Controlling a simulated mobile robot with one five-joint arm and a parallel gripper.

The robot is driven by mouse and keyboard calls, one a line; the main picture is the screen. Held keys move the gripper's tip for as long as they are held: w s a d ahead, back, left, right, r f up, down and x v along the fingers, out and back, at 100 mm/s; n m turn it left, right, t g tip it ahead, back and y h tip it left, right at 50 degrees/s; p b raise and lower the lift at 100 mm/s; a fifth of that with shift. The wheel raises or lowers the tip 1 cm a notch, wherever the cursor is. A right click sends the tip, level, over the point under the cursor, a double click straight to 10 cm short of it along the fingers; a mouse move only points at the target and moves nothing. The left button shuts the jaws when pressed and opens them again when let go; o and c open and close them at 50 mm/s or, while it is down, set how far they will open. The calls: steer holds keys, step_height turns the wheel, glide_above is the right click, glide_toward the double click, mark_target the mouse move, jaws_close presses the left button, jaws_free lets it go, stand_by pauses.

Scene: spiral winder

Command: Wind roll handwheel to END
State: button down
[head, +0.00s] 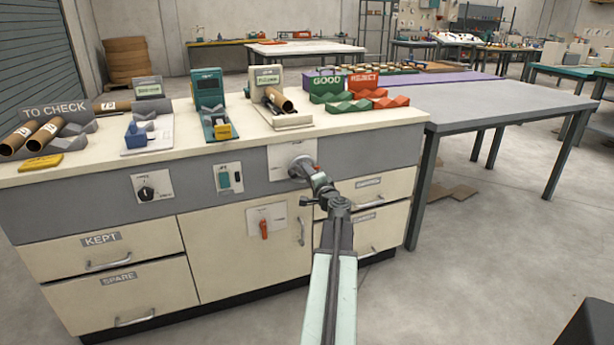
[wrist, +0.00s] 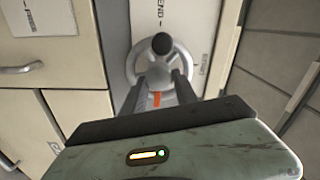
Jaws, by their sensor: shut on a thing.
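The roll handwheel (head: 299,164) is a grey wheel on a white plate on the bench's front panel. In the wrist view, the handwheel (wrist: 134,64) has a black knob (wrist: 162,43) at its upper side. An orange mark (wrist: 157,99) shows below the wheel, between my fingers. My gripper (head: 314,177) is at the wheel; in the wrist view my gripper (wrist: 158,78) is shut on it, one finger on each side of its lower middle. The exact contact is partly hidden.
An orange switch (head: 264,229) on a white plate sits below on the cabinet door. Drawer handles (head: 108,263) stick out from the front. A green switch (head: 225,180) is left of the wheel. A grey table (head: 490,103) stands right; the floor in front is open.

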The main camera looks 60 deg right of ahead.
steer(key=m, duration=1.7)
steer(key=shift+w+a+f, duration=0.25)
steer(key=shift+w, duration=0.05)
steer(key=m, duration=0.4)
steer(key=shift+m, duration=0.4)
steer(key=m, duration=0.4)
steer(key=shift+a+m, duration=0.1)
steer(key=shift+m, duration=0.2)
steer(key=m, duration=0.4)
steer(key=shift+w+r, duration=0.1)
steer(key=shift+m, duration=2.1)
